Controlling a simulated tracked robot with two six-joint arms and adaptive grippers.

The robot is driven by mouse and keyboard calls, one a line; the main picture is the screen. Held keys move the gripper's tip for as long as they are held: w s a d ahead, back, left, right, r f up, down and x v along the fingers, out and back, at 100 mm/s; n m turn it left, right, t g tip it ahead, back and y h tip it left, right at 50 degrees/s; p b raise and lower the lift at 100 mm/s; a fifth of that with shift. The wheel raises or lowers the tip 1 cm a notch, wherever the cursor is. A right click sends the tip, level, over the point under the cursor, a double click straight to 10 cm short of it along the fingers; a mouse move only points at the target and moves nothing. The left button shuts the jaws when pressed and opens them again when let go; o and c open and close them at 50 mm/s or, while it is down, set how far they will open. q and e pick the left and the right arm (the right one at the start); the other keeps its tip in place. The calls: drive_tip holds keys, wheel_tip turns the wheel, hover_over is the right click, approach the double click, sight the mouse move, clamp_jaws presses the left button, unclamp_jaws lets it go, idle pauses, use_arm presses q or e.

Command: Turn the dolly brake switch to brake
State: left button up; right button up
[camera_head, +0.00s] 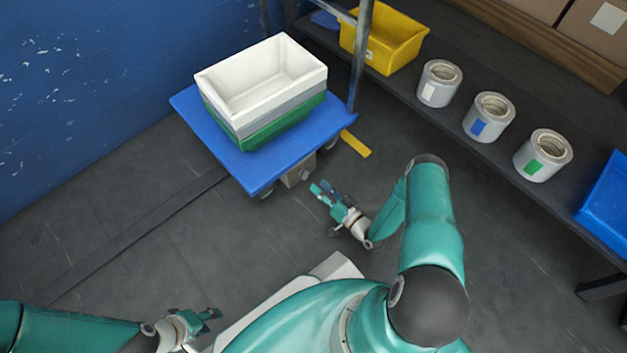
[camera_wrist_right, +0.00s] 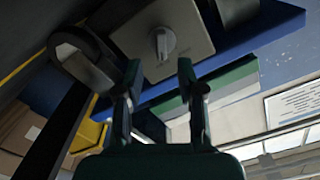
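The blue dolly (camera_head: 225,155) stands at upper centre in the head view, with stacked crates on it. Its brake switch is a grey knob (camera_wrist_right: 163,44) on a grey plate (camera_wrist_right: 190,30) in the right wrist view. In the head view the switch box (camera_head: 297,173) hangs below the dolly's front edge; the knob is too small to read there. My right gripper (camera_head: 322,192) is just in front of this box. Its fingers are apart and empty (camera_wrist_right: 159,76), with the knob beyond the gap, not touched. My left gripper (camera_head: 212,318) is low at the left, open and empty, far from the dolly.
A white crate (camera_head: 228,82) tops grey and green ones (camera_head: 285,122) on the dolly. The floor before the dolly is clear.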

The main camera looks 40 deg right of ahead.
drive_tip(key=s, duration=0.7)
drive_tip(key=shift+d, duration=0.3)
